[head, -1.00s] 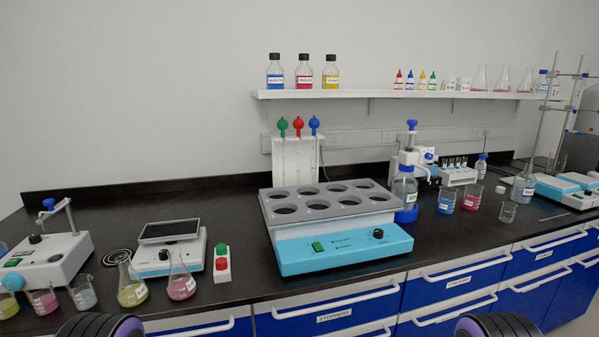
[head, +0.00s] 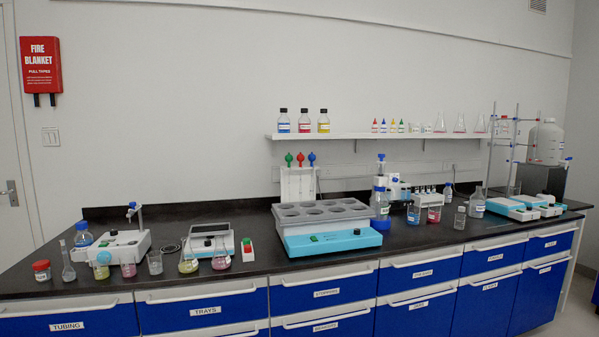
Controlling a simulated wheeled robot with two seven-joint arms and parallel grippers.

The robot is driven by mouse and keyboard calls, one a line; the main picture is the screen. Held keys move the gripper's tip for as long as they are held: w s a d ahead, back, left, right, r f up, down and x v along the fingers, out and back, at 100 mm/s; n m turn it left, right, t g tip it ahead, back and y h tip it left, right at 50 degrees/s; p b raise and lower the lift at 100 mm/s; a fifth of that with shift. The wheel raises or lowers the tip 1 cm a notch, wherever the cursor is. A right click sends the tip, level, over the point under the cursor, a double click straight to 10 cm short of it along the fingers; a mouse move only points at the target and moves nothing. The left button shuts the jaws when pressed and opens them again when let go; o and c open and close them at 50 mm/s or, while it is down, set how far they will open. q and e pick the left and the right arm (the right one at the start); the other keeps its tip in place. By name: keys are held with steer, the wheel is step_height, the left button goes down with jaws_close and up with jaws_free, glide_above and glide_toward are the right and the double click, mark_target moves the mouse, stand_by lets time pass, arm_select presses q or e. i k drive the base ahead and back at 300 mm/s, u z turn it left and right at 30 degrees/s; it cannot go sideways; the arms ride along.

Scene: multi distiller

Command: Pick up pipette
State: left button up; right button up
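Three pipettes with coloured bulb tops stand side by side in a white rack (head: 298,186) at the back of the black bench. The green-topped pipette (head: 289,159) is on the left, the red-topped pipette (head: 300,158) in the middle and the blue-topped pipette (head: 311,158) on the right. Only their tops show above the rack; their lower parts are hidden. Neither of my grippers is in view.
A blue and grey heating block (head: 330,243) with round wells stands in front of the rack. A balance (head: 209,243) and flasks are to its left, bottles and beakers to its right. A shelf (head: 390,136) with bottles hangs above. Blue drawers (head: 326,292) front the bench.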

mark_target(301, 158)
steer(key=u, duration=0.5)
steer(key=i, duration=0.35)
steer(key=u, duration=0.3)
